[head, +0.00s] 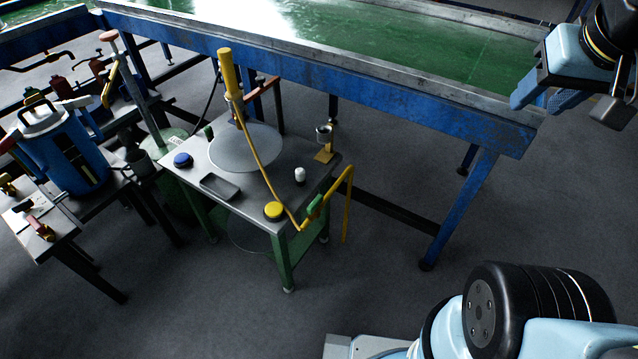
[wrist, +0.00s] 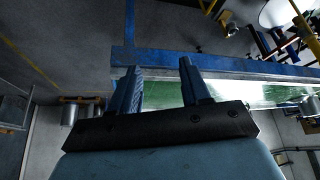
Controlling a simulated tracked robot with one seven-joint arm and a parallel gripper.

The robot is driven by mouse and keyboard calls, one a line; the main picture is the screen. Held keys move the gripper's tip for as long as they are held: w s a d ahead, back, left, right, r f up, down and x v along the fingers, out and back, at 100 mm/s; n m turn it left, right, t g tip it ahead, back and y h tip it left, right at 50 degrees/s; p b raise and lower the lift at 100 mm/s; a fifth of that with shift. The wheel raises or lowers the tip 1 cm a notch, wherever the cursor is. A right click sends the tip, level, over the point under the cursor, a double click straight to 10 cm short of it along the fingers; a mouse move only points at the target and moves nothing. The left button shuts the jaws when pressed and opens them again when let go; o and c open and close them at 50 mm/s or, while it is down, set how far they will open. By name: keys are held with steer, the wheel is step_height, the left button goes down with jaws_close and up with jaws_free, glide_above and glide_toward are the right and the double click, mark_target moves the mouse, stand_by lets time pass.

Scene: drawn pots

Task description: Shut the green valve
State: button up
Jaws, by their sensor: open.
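The green valve (head: 315,207) is a small green handle on a bent yellow pipe (head: 335,192) at the front right corner of a small metal worktable. It looks tilted along the pipe; I cannot tell its exact setting. My gripper (head: 545,97) is at the upper right of the head view, far to the right of the valve and near the conveyor's right end. In the wrist view my gripper (wrist: 162,80) has its two blue fingers spread apart with nothing between them. I cannot make out the green valve in the wrist view.
The worktable (head: 265,205) holds a round grey plate (head: 246,147), a yellow knob (head: 274,210), a blue knob (head: 183,160) and a white knob (head: 300,175). A blue-framed conveyor (head: 400,95) runs behind it. A blue canister (head: 70,155) stands left. Floor at front is clear.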

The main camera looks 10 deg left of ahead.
steer(key=w+a+f+m+g+y, duration=0.15)
steer(key=w+a+f, duration=0.25)
steer(key=w+a, duration=0.45)
steer(key=m+g+h, duration=0.2)
steer(key=m+g, duration=0.1)
steer(key=g, duration=0.1)
glide_above(315, 202)
step_height(315, 202, down, 35)
steer(key=shift+y, duration=0.25)
step_height(315, 202, down, 14)
steer(key=shift+w+r, duration=0.1)
steer(key=shift+r, duration=0.15)
